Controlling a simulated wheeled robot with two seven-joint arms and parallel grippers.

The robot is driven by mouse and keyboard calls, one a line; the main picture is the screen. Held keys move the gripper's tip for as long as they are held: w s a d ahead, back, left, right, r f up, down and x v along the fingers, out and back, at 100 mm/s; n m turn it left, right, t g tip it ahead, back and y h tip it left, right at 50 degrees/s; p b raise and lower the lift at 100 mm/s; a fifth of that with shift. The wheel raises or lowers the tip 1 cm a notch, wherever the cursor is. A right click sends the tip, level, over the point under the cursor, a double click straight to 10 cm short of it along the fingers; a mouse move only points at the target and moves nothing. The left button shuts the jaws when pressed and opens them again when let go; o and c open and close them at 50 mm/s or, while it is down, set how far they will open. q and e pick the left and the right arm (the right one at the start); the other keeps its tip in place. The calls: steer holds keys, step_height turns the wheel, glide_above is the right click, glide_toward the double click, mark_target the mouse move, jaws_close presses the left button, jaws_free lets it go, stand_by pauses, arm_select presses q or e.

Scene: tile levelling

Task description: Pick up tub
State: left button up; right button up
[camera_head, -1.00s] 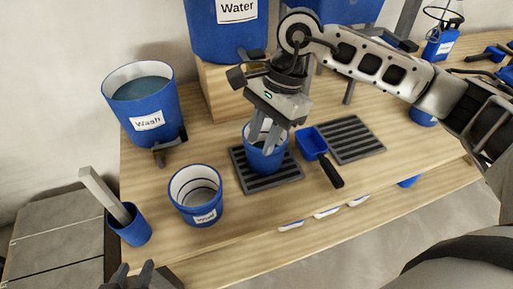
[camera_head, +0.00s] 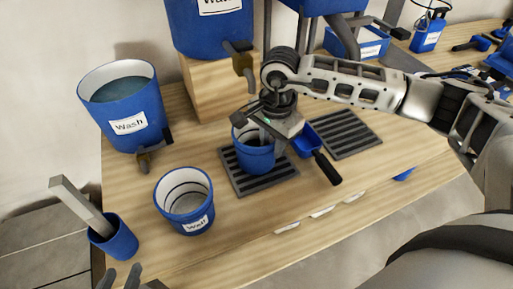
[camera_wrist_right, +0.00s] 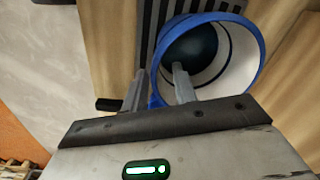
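A blue tub (camera_head: 253,158) with a white inside stands upright on the left slatted dark grate (camera_head: 262,183). My right gripper (camera_head: 264,138) is down at the tub's rim, pointing downward. In the right wrist view the tub (camera_wrist_right: 243,50) shows its open mouth. There the right gripper (camera_wrist_right: 160,82) has its fingers apart, one inside the tub and one outside, with the wall between them. A gap shows beside the wall. Another blue tub, labelled "Wall" (camera_head: 185,205), stands to the left on the bench. My left gripper (camera_head: 120,275) is open and empty at the bottom left edge.
A blue scoop with a black handle (camera_head: 327,168) lies right of the tub, by a second grate (camera_head: 340,135). A blue holder (camera_head: 118,242) stands front left.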

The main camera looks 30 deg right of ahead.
mark_target(271, 151)
step_height(271, 151, down, 4)
steer(key=shift+w+f, duration=0.1)
steer(key=shift+f, duration=0.15)
jaws_close()
steer(key=shift+r, duration=0.1)
steer(key=shift+r, duration=0.1)
